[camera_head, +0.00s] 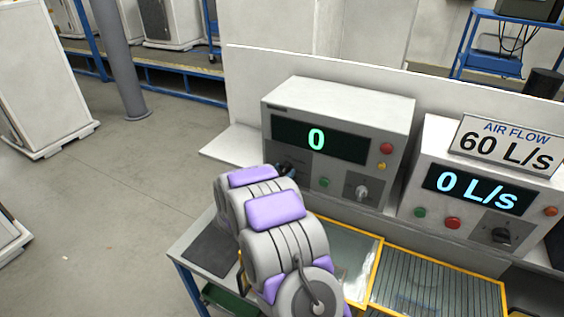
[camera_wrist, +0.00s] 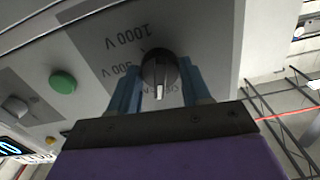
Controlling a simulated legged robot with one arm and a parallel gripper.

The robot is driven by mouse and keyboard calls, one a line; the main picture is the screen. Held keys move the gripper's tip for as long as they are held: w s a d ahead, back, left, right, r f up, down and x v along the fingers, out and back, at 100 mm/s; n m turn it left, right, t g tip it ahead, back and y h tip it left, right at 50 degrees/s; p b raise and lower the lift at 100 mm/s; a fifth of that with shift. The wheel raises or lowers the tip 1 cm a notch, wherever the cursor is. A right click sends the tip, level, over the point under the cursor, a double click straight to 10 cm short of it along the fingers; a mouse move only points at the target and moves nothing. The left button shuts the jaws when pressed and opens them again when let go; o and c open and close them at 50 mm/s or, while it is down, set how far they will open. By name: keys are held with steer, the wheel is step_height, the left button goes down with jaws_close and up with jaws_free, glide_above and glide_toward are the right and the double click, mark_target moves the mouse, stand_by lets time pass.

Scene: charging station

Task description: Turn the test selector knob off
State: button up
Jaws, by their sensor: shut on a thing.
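The test selector knob (camera_wrist: 158,68) is black and round with a white pointer mark. In the wrist view it sits between the two blue fingers of my gripper (camera_wrist: 159,88), which is shut on it. The white mark points down in the picture, toward my gripper's body. Printed labels "1000 V" and "500 V" show upside down around the knob; another label is partly hidden by my gripper. In the head view my gripper (camera_head: 287,169) is at the lower left of the grey tester box (camera_head: 340,98), whose display reads "0". My arm and gripper mostly hide the knob there.
A green button (camera_wrist: 63,82) and a grey knob (camera_wrist: 15,107) are beside the selector. Right of the tester stands an air flow box (camera_head: 432,160) reading "0 L/s", under a "60 L/s" sign (camera_head: 508,146). Yellow-framed trays (camera_head: 440,262) lie in front. Open floor is at left.

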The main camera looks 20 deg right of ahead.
steer(key=shift+w+r+n+p, duration=0.1)
steer(key=shift+r+n+p, duration=0.05)
steer(key=shift+n+p, duration=0.85)
steer(key=shift+r+n+p, duration=0.15)
steer(key=shift+n+p, duration=0.65)
steer(key=shift+p, duration=0.25)
steer(key=shift+f, duration=0.1)
steer(key=o, duration=1.1)
steer(key=shift+a+f, duration=0.1)
steer(key=shift+c, duration=0.2)
steer(key=b+v, duration=0.1)
steer(key=v, duration=1.6)
steer(key=shift+a, duration=0.2)
steer(key=shift+f, duration=0.15)
